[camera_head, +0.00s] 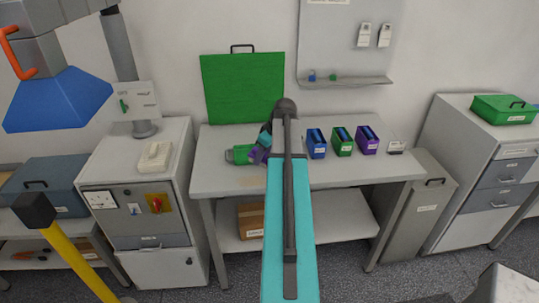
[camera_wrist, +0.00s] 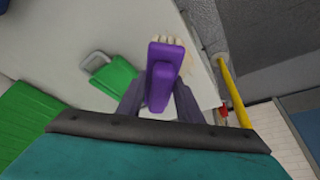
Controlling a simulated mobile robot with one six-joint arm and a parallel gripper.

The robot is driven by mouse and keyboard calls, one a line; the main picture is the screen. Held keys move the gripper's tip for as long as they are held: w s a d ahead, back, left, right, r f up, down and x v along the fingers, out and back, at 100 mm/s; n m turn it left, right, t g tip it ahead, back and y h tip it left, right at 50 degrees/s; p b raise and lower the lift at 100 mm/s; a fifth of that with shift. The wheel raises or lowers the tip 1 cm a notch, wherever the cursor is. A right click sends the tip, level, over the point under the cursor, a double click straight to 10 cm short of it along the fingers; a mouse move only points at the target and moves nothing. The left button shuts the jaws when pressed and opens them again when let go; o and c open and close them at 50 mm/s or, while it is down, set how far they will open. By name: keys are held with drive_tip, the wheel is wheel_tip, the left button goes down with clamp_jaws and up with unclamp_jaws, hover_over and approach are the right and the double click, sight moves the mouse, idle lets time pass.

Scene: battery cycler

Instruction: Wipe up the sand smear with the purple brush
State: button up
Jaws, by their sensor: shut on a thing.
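The purple brush (camera_wrist: 165,62) with cream bristles is held between the fingers of my gripper (camera_wrist: 158,103) in the wrist view. The brush (camera_head: 258,155) also shows in the head view, partly hidden by my arm, over the left part of the white table (camera_head: 223,177). I cannot tell whether its bristles touch the top. A faint tan patch (camera_head: 250,181), likely the sand smear, lies near the table's front edge, just in front of the brush.
A green piece with a grey handle (camera_wrist: 116,76) lies left of the brush. Blue (camera_head: 317,149), green (camera_head: 342,147) and purple (camera_head: 367,145) bins stand right of my arm. A green board (camera_head: 243,85) stands behind. A cardboard box (camera_head: 250,220) sits on the lower shelf.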

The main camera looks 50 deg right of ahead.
drive_tip(key=shift+s+d+f, duration=0.1)
drive_tip(key=shift+s+d, duration=1)
drive_tip(key=shift+s, duration=0.05)
drive_tip(key=shift+f, duration=0.1)
